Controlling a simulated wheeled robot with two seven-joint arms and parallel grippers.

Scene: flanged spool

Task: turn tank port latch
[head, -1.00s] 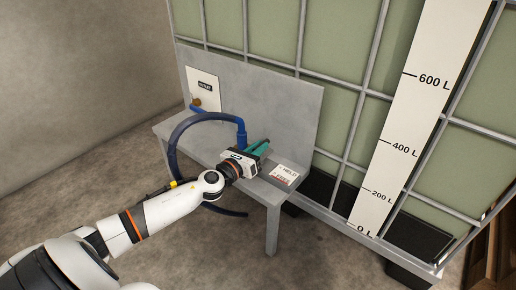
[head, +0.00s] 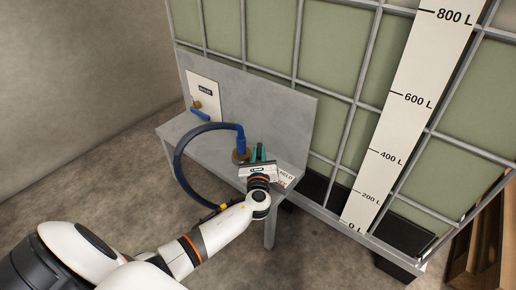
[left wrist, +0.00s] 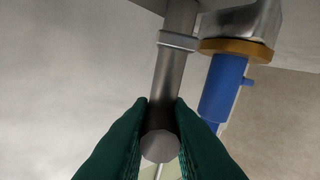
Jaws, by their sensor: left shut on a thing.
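My left gripper (head: 257,153) has green fingers and is at the bench, just right of a blue hose fitting (head: 240,142) with a brass-coloured ring. In the left wrist view the green fingers (left wrist: 160,120) are shut on a grey round bar, the latch handle (left wrist: 172,72). The bar runs up from between the fingers, through a collar, to the top edge. Right of it, apart from the fingers, are the blue fitting (left wrist: 222,88), the brass ring (left wrist: 236,50) and a grey metal body (left wrist: 245,20). In the head view the gripper hides most of the handle. My right gripper is not in view.
The blue hose (head: 177,163) loops left of my arm. A white plate (head: 203,92) on the back panel carries a brass outlet and a blue lever (head: 200,114). A partly hidden label (head: 288,176) lies right of the gripper. The caged tank (head: 330,65) stands behind the bench (head: 175,128).

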